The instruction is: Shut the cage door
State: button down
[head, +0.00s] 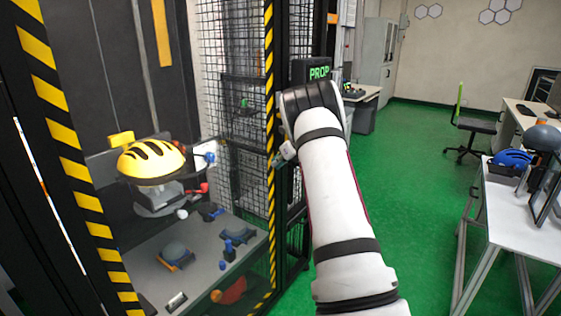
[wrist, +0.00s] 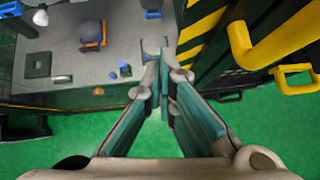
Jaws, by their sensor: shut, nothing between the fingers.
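The cage is framed by black-and-yellow striped posts, and its front stands open between the left striped post (head: 75,165) and the right striped post (head: 269,130). A dark mesh panel (head: 300,35) right of that post appears to be the door, partly hidden by my arm. In the wrist view, striped bars and a yellow handle (wrist: 285,42) lie to the right of my gripper (wrist: 164,62). My gripper is shut and empty, apart from the handle. In the head view the gripper is mostly hidden behind my arm, near the right post.
Inside the cage, a yellow helmet (head: 152,160) sits above a grey base plate (head: 215,262) with several small items. A white table (head: 520,205) with a blue helmet (head: 512,158) stands at right. A chair (head: 472,125) is farther back. Green floor between is clear.

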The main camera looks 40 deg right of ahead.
jog(key=d+v, duration=0.1)
jog(key=v, duration=1)
jog(key=shift+s+d+f, duration=0.2)
jog(key=shift+f, duration=0.15)
jog(key=w+a+r+m+t+h, duration=0.25)
jog(key=r+m, duration=0.25)
jog(key=r, duration=0.4)
jog(key=w+a+r+m+t+h, duration=0.1)
jog(key=a+r+m+t+h, duration=0.2)
jog(key=r, duration=0.5)
jog(key=s+a+r+m+g+h, duration=0.2)
jog(key=s+a+r+m, duration=0.6)
jog(key=m, duration=0.5)
jog(key=s+a+f+m+g+y, duration=0.2)
jog(key=s+a+f+m, duration=0.3)
jog(key=s+a, duration=0.4)
jog(key=s+a+f+m+g+y, duration=0.2)
jog(key=s+a+f+m, duration=0.4)
jog(key=s+a, duration=0.4)
jog(key=s+a+f+m+g+y+p, duration=0.1)
jog(key=s+a+f+m+g, duration=0.3)
jog(key=s+a, duration=0.5)
jog(key=s+f+m+y, duration=0.1)
jog(key=s, duration=0.5)
jog(key=shift+s+a+f+m, duration=0.25)
jog(key=shift+s+a+m, duration=0.05)
jog(key=shift+s+a, duration=0.1)
